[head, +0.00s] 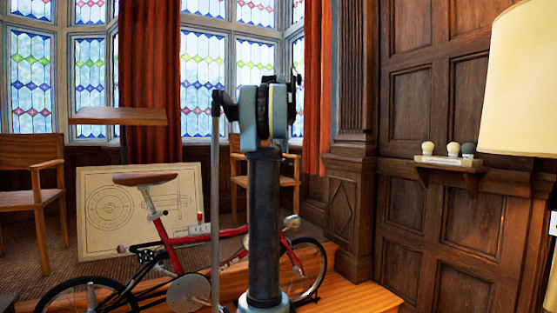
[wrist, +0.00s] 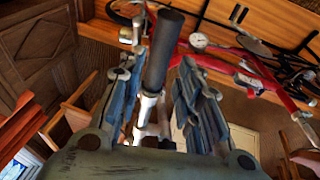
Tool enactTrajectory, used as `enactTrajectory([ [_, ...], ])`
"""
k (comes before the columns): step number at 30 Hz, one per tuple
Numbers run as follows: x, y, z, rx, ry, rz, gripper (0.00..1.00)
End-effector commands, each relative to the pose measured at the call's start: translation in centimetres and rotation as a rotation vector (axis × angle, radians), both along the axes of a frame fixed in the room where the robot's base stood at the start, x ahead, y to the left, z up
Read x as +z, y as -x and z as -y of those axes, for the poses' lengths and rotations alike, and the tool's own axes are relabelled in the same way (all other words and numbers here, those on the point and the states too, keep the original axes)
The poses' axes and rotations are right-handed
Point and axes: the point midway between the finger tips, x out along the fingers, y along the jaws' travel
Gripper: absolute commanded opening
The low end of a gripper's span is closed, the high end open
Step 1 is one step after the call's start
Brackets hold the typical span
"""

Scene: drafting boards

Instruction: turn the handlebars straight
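A red bicycle (head: 215,236) with a brown saddle (head: 145,179) stands side-on in the head view, its front wheel (head: 322,272) to the right. My arm's dark column hides the middle of it, and I cannot make out the handlebars there. In the wrist view, a black handlebar grip (wrist: 164,48) on a silver bar (wrist: 147,108) lies between the two fingers of my gripper (wrist: 161,62). The fingers are spread, with gaps beside the grip. The red frame (wrist: 255,72) shows beyond, at the right. The angle of the handlebars is hard to judge.
A drawing board (head: 95,225) leans behind the bicycle. Wooden chairs (head: 38,180) stand by the windows. A wall shelf (head: 448,165) and a lampshade (head: 520,80) are at the right. The bicycle's front wheel is near a wooden platform (head: 365,292).

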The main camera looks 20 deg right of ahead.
Motion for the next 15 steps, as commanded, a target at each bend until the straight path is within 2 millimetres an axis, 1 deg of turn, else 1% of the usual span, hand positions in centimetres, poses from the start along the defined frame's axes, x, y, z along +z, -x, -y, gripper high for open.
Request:
enactTrajectory([
  [1,1.0,0.2,-0.2,0.0,0.0,0.0,0.32],
  [3,2.3,0.5,-0.4,0.001,0.0,0.0,0.32],
  [7,4.3,1.0,-0.8,0.001,0.0,0.0,0.32],
  [10,5.5,1.3,-1.0,0.001,0.0,0.0,0.32],
  [15,6.7,1.6,-1.3,0.001,0.0,0.0,0.32],
])
